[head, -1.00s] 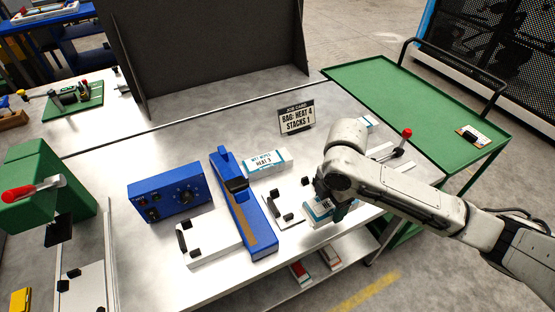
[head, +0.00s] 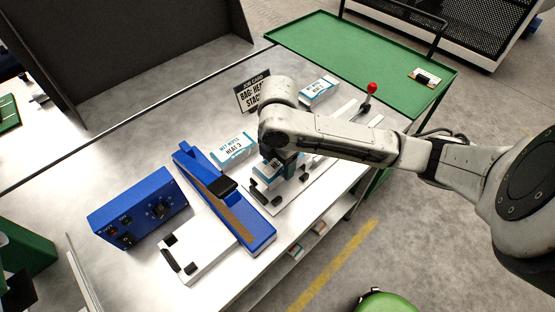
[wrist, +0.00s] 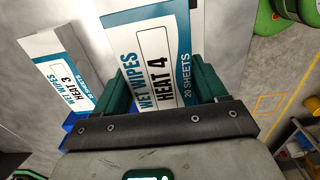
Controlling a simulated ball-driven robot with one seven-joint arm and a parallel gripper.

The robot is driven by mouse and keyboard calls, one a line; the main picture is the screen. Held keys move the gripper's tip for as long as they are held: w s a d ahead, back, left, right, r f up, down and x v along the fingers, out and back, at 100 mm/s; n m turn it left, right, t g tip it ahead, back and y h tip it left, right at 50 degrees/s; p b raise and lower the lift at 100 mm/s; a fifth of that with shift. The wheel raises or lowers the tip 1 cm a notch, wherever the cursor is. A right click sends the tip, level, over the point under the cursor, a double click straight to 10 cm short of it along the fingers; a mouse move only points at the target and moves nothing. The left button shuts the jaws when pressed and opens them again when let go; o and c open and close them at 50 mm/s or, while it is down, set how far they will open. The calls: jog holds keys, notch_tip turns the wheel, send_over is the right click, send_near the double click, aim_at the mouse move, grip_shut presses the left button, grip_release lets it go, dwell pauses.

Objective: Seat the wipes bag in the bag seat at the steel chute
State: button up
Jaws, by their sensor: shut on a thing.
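My gripper (head: 284,168) is shut on a white and teal wipes bag (head: 265,178) over the work table. In the wrist view the bag (wrist: 160,62) reads "WET WIPES HEAT 4" and lies between the two green fingers (wrist: 163,88). The bag seat appears to be the pale plate (head: 283,206) with black blocks, and the bag is above or on it; I cannot tell whether they touch. The steel chute appears to be the pale metal strip (head: 340,137) running toward the red-knobbed lever. My arm hides part of both.
A "HEAT 3" bag (head: 233,150) lies beside the blue sealer (head: 222,200), close left of my gripper. Another bag (head: 319,91) lies behind my arm. A job card (head: 252,92) reads "BAG: HEAT 4". A blue control box (head: 140,207) and green cart (head: 345,50) flank the area.

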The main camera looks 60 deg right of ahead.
jog(key=shift+f+b, duration=1.85)
jog(key=shift+f, duration=0.7)
jog(key=shift+f, duration=0.25)
jog(key=o, duration=1.1)
jog(key=shift+c, duration=0.2)
notch_tip(320, 180, up, 11)
jog(key=shift+f, duration=0.1)
